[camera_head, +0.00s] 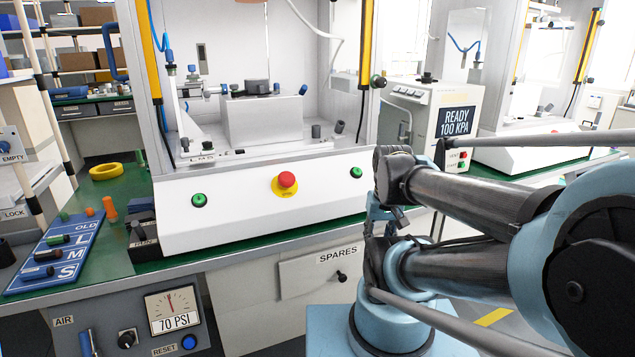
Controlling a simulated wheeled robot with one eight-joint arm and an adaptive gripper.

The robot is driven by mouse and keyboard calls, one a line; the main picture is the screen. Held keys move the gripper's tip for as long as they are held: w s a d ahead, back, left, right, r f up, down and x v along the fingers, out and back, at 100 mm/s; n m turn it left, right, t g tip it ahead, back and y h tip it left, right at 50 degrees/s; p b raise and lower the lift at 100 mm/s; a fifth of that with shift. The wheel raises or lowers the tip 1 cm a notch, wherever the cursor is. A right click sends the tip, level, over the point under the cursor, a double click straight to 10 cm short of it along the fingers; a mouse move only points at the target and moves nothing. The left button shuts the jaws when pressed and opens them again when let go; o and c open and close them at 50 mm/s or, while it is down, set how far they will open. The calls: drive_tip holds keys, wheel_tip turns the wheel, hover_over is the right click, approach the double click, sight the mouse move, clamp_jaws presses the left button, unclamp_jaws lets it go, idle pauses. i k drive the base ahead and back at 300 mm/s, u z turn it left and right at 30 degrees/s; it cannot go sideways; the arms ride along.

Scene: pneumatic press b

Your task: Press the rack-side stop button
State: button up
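A red mushroom stop button (287,180) sits on a round yellow base in the middle of the white front panel of the near press (240,209). A storage rack stands left of this press. My folded arm (465,195) fills the right side, apart from the mushroom button in the picture. I cannot make out my gripper's fingers.
Green buttons (199,200) flank the red one on the panel. The blue size board (55,255) and an orange peg (109,209) are on the green bench at left. A SPARES drawer (317,270) is below. The space before the red button looks clear.

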sight(287, 177)
drive_tip(key=z, duration=0.95)
drive_tip(key=k, duration=1.15)
drive_tip(key=u, duration=1.15)
drive_tip(key=i, duration=0.95)
